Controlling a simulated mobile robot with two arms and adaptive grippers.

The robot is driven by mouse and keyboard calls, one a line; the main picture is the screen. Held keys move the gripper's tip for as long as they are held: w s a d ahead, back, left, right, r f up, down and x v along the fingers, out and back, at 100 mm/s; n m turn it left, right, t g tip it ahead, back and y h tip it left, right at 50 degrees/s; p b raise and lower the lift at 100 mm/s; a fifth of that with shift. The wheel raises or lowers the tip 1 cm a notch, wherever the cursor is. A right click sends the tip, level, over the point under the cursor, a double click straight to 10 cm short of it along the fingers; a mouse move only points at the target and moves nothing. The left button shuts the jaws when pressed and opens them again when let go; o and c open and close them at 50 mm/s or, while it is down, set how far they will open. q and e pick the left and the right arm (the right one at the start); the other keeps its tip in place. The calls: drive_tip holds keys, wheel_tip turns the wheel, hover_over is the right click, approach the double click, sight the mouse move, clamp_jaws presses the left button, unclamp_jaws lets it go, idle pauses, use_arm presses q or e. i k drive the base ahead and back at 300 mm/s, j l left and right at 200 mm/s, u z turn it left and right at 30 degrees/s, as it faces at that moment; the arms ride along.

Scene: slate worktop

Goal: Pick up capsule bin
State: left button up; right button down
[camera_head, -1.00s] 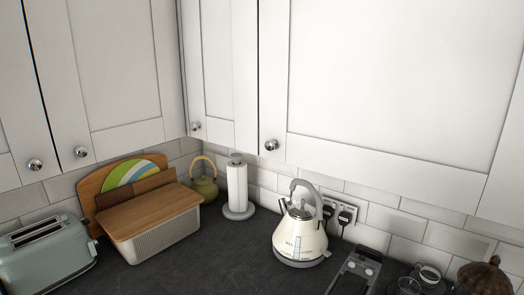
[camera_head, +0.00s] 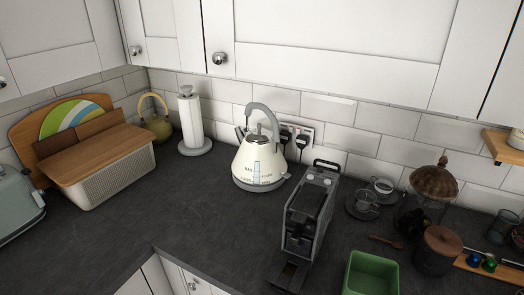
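A green open-topped bin (camera_head: 371,274), the thing here that best fits the name capsule bin, stands on the slate worktop at the bottom right of the head view. Its lower part is cut off by the picture's bottom edge, and no contents can be made out inside. A dark capsule coffee machine (camera_head: 309,217) stands to its left, apart from it. Neither of my grippers is in view.
A cream kettle (camera_head: 259,167) stands behind the machine. Glass cups (camera_head: 366,204), a brown-lidded jar (camera_head: 438,250) and a wooden strip with coloured capsules (camera_head: 490,264) lie right of it. The worktop (camera_head: 190,215) left of the machine is clear.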

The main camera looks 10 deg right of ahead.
sight(303, 248)
drive_tip(key=j+z, duration=0.4)
drive_tip(key=i+j+z, duration=0.1)
drive_tip(key=z, duration=0.3)
drive_tip(key=j+z, duration=0.45)
drive_tip(key=k+l, duration=0.05)
